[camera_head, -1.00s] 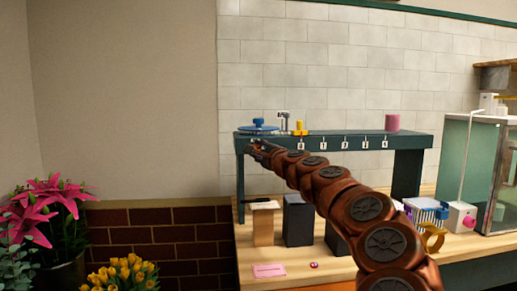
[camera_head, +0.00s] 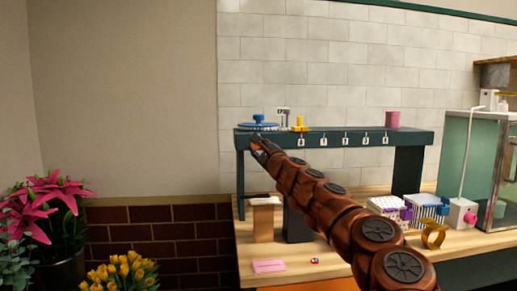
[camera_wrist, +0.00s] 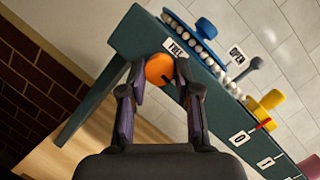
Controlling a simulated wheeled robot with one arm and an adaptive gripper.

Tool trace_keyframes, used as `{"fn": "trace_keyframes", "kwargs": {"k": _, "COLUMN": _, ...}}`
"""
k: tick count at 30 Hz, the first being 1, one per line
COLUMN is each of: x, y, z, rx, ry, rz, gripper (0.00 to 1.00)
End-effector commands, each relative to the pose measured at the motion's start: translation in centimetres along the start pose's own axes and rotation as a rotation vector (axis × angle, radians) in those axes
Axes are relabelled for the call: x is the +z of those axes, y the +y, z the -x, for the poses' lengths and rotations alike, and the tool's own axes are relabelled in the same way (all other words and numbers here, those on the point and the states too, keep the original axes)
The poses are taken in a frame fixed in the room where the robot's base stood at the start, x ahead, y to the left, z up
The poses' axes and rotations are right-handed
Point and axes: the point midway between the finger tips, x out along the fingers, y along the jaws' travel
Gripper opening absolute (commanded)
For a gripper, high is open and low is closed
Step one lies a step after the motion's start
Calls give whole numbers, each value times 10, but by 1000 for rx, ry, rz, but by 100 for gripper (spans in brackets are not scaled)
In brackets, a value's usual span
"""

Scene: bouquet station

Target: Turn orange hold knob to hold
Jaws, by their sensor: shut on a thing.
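The orange knob (camera_wrist: 159,69) is on the front face of the dark green shelf (camera_wrist: 142,34), near its left end. A small dark mark shows at its lower right edge. My gripper (camera_wrist: 158,82) is shut on the knob, with one finger on each side of it. A small white label (camera_wrist: 179,49) sits just above the knob, its word partly unclear.
Below, a wooden bench (camera_head: 330,272) holds boxes and a pink card (camera_head: 268,266).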

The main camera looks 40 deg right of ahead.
Motion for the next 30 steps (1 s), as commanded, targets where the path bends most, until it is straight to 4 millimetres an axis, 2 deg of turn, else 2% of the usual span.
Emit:
{"fn": "trace_keyframes", "kwargs": {"k": 8, "x": -1, "y": 2, "z": 0, "rx": 2, "ry": 1, "rz": -3, "gripper": 0}}
{"fn": "trace_keyframes", "kwargs": {"k": 9, "x": -1, "y": 2, "z": 0, "rx": 2, "ry": 1, "rz": -3, "gripper": 35}}
{"fn": "trace_keyframes", "kwargs": {"k": 15, "x": -1, "y": 1, "z": 0, "rx": 1, "ry": 1, "rz": -1, "gripper": 55}}
{"fn": "trace_keyframes", "kwargs": {"k": 30, "x": 4, "y": -6, "z": -1, "rx": -1, "ry": 1, "rz": 2, "gripper": 57}}
